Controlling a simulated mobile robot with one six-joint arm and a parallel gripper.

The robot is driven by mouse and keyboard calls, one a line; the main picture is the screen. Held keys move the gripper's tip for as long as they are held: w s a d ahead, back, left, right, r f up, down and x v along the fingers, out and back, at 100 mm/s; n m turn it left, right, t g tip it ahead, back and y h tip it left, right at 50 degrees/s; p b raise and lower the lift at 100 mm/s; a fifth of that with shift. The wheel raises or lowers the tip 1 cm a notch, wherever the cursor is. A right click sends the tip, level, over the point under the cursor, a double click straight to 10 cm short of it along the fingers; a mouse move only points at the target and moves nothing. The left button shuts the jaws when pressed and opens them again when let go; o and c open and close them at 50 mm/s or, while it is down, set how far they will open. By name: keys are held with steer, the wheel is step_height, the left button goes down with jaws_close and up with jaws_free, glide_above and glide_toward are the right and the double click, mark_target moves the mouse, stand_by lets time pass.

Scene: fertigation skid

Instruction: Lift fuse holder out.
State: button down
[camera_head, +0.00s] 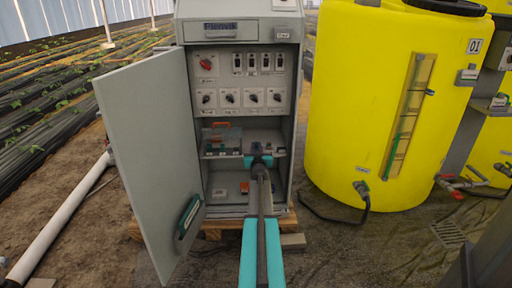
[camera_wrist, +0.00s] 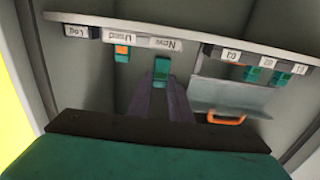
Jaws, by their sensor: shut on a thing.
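My gripper (camera_wrist: 165,88) is shut on a small green block (camera_wrist: 161,67), which looks like a fuse holder, in front of the label reading New on the shelf. Whether the block touches the shelf cannot be told. Several similar green holders (camera_wrist: 262,70) sit by the small numbered labels, to the right in the wrist view. A green and orange piece (camera_wrist: 122,52) sits by the label reading Used. In the head view my gripper (camera_head: 258,160) reaches into the grey cabinet (camera_head: 240,95) at shelf height; the held block is hidden there.
The cabinet door (camera_head: 150,150) stands open at the left, with a green item on its inner face. A grey flap with an orange handle (camera_wrist: 226,121) is close to my fingers. A yellow tank (camera_head: 355,100) stands right of the cabinet. Cabinet walls bound the space on both sides.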

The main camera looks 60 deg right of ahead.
steer(key=shift+v, duration=1.95)
